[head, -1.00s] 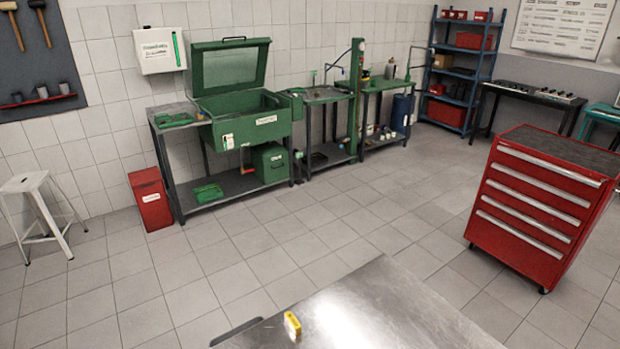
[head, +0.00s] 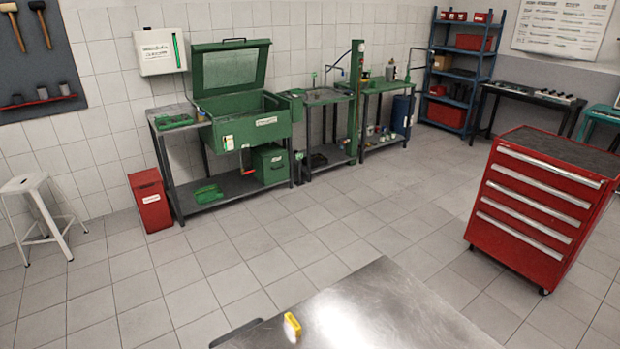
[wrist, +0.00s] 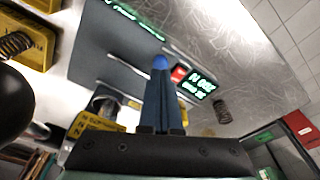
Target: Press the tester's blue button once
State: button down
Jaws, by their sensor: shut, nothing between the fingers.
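In the wrist view, my gripper (wrist: 160,78) is shut, its dark fingers together and empty. The round blue button (wrist: 160,62) shows right at the fingertips. I cannot tell whether the tips touch it or stop just short of it. A red button (wrist: 179,73) sits just to its right on the tester. A dark display with bright green text (wrist: 197,86) is beside the red button. The grey face of the tester (wrist: 110,55) is partly hidden behind the fingers. My gripper and the tester's buttons do not show in the head view.
Yellow blocks with coil springs (wrist: 28,38) stand at the left of the wrist view, and another spring (wrist: 222,112) is at the right. In the head view, a small yellow object (head: 291,327) is at the near metal table (head: 380,310). A red tool cabinet (head: 535,205) stands right.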

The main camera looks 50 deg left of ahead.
jog(key=shift+f+b, duration=0.85)
jog(key=shift+f, duration=0.35)
jog(key=shift+s+d+f, duration=0.1)
jog(key=shift+s+f, duration=0.05)
jog(key=shift+f, duration=0.1)
jog(key=shift+r, duration=0.15)
notch_tip(320, 180, up, 6)
jog(key=p, duration=0.6)
jog(key=shift+w, duration=0.2)
